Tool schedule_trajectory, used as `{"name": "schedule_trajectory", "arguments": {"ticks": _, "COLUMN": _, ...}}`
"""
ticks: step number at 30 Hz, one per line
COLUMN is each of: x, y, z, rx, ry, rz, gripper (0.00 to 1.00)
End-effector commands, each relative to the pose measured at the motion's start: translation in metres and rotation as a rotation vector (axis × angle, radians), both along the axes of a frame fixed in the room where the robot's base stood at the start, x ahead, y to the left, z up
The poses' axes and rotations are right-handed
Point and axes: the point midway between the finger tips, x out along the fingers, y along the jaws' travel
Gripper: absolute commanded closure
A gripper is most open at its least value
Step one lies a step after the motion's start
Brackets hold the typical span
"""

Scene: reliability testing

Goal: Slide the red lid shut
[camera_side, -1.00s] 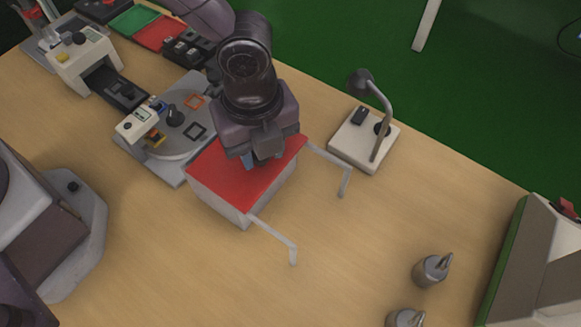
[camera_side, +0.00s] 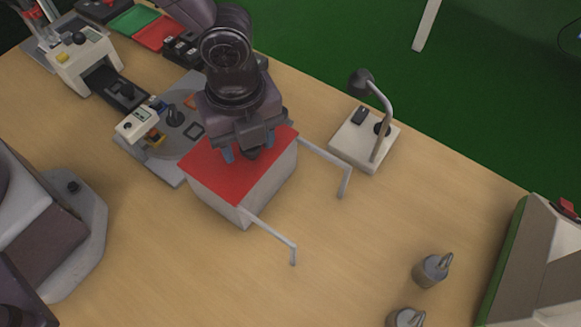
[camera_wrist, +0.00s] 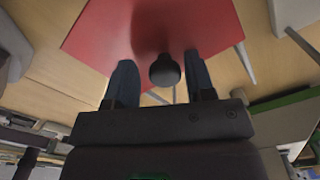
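The red lid (camera_side: 222,176) lies flat on top of the pale grey box (camera_side: 265,192) and covers nearly all of its top in the side view. A narrow pale strip of the box shows along the lid's lower-right edge. The lid (camera_wrist: 95,35) also fills the upper middle of the wrist view. A dark round knob (camera_wrist: 165,70) stands on the lid. My gripper (camera_wrist: 160,85) is open, its two fingers apart on either side of the knob, with narrow gaps visible. In the side view my gripper (camera_side: 249,154) is low over the lid. The box's inside is hidden.
Two thin grey rails (camera_side: 272,232) (camera_side: 325,157) stick out from the box toward the lower right. A white base with a bent lamp-like arm (camera_side: 362,140) stands to the right. A grey round-plate device (camera_side: 182,140) is close behind-left. The table's lower middle is clear.

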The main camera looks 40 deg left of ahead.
Motion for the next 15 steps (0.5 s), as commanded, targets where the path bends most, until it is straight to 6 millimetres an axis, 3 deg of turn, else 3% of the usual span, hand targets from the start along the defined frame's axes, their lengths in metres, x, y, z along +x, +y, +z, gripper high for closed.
{"name": "schedule_trajectory", "arguments": {"ticks": 8, "x": 0.001, "y": -0.002, "z": 0.003, "rx": -0.006, "ry": -0.004, "rz": -0.002, "gripper": 0.51}}
{"name": "schedule_trajectory", "arguments": {"ticks": 15, "x": 0.001, "y": -0.003, "z": 0.025, "rx": -0.009, "ry": -0.006, "rz": -0.002, "gripper": 0.51}}
